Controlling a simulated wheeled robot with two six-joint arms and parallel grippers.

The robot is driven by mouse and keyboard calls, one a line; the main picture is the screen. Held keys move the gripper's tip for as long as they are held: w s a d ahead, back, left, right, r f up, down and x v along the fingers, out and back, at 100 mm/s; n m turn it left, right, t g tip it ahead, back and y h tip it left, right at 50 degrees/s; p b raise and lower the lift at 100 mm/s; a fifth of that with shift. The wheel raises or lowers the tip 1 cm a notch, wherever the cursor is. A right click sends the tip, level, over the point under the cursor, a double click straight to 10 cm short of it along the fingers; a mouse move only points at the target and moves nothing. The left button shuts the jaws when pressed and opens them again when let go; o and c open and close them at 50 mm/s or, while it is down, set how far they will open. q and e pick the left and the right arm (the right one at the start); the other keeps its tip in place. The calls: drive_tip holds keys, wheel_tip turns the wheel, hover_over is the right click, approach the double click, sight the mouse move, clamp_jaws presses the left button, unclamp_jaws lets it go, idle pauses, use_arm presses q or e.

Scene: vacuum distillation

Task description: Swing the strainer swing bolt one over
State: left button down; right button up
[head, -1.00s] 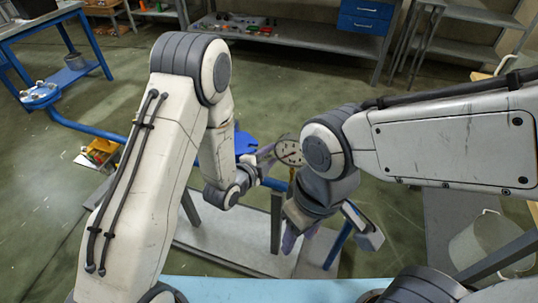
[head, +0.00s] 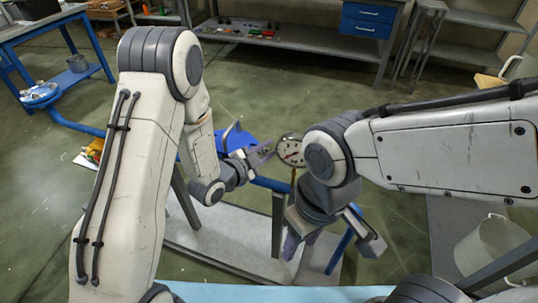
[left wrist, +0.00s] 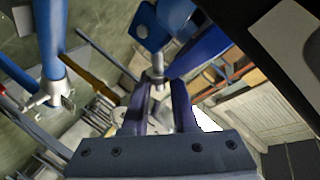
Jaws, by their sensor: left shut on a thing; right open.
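My left gripper (head: 264,150) is beside the blue strainer body (head: 240,141), just left of the round dial gauge (head: 291,152) in the head view. In the left wrist view its two fingers (left wrist: 158,88) are shut on the grey swing bolt (left wrist: 157,60). The bolt runs up from the fingertips to a blue lug (left wrist: 150,25) of the strainer. The bolt's far end is partly hidden by the fingers. My right gripper (head: 330,243) is open and empty, low in front of the gauge, pointing down.
A pale bucket (head: 488,245) stands at the right. A blue pipe with a grey fitting (left wrist: 48,93) is left of my fingers.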

use_arm(q)
drive_tip(key=shift+w+a+r+n+h+b, duration=0.15)
drive_tip(key=shift+a+r+n+h+b, duration=0.35)
drive_tip(key=shift+n, duration=0.5)
drive_tip(key=c, duration=0.9)
unclamp_jaws()
drive_tip(key=shift+c, duration=0.2)
